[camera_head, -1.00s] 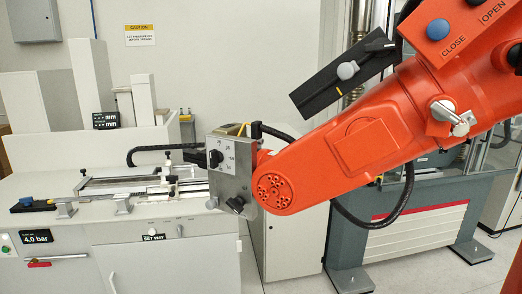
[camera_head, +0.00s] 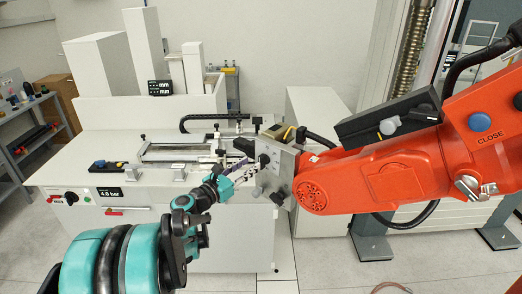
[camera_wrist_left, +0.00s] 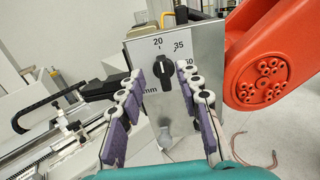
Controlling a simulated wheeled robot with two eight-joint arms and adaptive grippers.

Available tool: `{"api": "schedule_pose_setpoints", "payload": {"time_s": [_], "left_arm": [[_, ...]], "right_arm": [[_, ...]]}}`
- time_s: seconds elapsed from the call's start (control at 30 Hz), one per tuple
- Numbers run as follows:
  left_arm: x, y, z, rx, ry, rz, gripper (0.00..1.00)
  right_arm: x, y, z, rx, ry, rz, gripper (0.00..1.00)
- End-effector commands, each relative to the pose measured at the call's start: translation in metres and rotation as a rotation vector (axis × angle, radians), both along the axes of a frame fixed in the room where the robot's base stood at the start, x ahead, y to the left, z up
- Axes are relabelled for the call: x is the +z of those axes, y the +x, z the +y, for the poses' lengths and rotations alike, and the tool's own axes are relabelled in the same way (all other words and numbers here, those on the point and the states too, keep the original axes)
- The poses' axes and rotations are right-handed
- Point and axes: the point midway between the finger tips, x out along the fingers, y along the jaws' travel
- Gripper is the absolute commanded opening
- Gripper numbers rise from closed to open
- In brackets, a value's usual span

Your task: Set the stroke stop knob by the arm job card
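The stroke stop knob (camera_wrist_left: 165,70) is small and black, on a grey metal plate (camera_wrist_left: 205,50) marked 20, 35 and 50 mm. It sits below the 20 mark; I cannot tell its exact pointing. My left gripper (camera_head: 250,170) comes in from the lower left and reaches the plate's left side. In the left wrist view its purple-padded fingers (camera_wrist_left: 175,74) are spread, tips close to the knob; contact is unclear. No job card is readable. My right gripper is out of view.
A white bench (camera_head: 240,230) with a rail fixture (camera_head: 165,153) and a 4.0 bar display (camera_head: 110,193) stands behind. The orange arm carries a black bar with a grey knob (camera_head: 389,126) and a blue CLOSE button (camera_head: 480,122). A grey shelf (camera_head: 28,125) is at far left.

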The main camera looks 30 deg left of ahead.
Motion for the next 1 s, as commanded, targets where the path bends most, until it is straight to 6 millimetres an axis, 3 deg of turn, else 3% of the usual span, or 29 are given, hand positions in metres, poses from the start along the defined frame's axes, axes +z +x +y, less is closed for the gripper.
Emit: {"api": "schedule_pose_setpoints", "payload": {"time_s": [0.37, 0.73, 0.77, 0.9, 1.0], "left_arm": [[-0.001, 0.058, -0.011, -0.005, 0.004, 0.001, 0.34], [-0.001, 0.066, -0.012, -0.003, 0.006, 0.001, 0.34], [-0.001, 0.066, -0.012, -0.003, 0.006, 0.001, 0.32], [-0.001, 0.066, -0.012, -0.003, 0.006, 0.001, 0.00], [-0.001, 0.066, -0.012, -0.003, 0.006, 0.001, 0.00]], "right_arm": [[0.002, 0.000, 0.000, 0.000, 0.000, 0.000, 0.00], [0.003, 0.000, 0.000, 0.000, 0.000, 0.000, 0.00], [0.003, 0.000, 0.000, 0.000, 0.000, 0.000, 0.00], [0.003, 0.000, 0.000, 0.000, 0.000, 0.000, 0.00], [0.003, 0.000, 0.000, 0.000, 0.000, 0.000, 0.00]]}}
